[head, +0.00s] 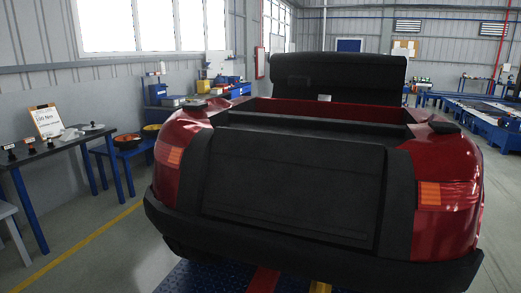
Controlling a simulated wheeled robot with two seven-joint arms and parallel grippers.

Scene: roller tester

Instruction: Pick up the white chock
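I cannot make out a white chock for certain. A small whitish object (71,134) lies on the dark table (45,154) at the left, in front of a white sign board; it is too small to tell its shape. Neither of my grippers shows in the head view.
A red vehicle (446,225) with a black tailgate and bumper fills the middle, above a blue patterned plate (190,278). A blue bench (118,150) with dishes stands left of it. The grey floor between table and vehicle is clear, crossed by a yellow line (80,245).

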